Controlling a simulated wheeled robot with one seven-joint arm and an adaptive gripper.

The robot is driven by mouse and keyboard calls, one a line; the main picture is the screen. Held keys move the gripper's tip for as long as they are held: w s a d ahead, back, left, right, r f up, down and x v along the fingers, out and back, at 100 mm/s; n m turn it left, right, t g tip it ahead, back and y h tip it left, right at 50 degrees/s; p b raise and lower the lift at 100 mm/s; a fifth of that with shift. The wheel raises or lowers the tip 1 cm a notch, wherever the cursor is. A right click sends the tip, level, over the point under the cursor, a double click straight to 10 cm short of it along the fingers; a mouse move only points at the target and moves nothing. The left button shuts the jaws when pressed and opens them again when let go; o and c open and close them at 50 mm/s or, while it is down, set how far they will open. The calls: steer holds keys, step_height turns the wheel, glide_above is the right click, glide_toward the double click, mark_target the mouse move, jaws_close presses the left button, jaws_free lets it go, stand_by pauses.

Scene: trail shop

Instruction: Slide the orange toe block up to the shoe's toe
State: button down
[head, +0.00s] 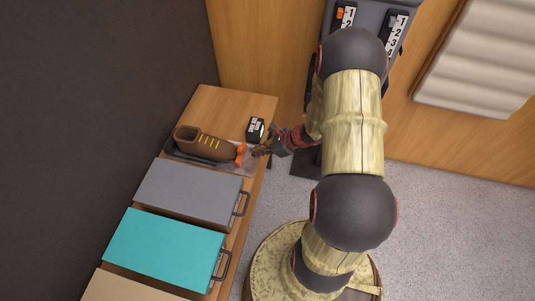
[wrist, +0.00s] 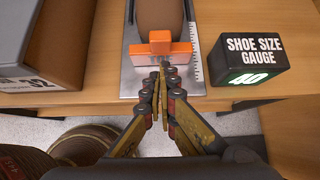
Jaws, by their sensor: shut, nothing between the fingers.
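The brown shoe (head: 204,142) lies on a grey measuring plate (head: 180,156) on the wooden bench; its toe (wrist: 159,17) shows at the top of the wrist view. The orange toe block (wrist: 160,49) stands across the plate in front of the toe. It also shows in the head view (head: 240,153). In the wrist view the block's top overlaps the toe's lower edge, so I cannot tell whether they touch. My gripper (wrist: 162,70) is shut and empty, its fingertips right at the near side of the block; I cannot tell if they touch it. It comes in from the right in the head view (head: 262,152).
A black shoe size gauge (wrist: 250,60) reading 40 stands right of the plate. A grey box (head: 188,194) and a teal box (head: 163,249), both with handles, are on the bench nearer the bottom of the head view. The bench edge is close beneath my gripper.

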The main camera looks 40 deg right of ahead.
mark_target(243, 152)
steer(key=shift+w+a, duration=0.7)
steer(key=shift+w, duration=0.15)
steer(key=shift+w+a+b, duration=0.3)
steer(key=shift+w+a, duration=0.35)
steer(key=shift+w, duration=0.15)
steer(key=shift+s+d, duration=0.1)
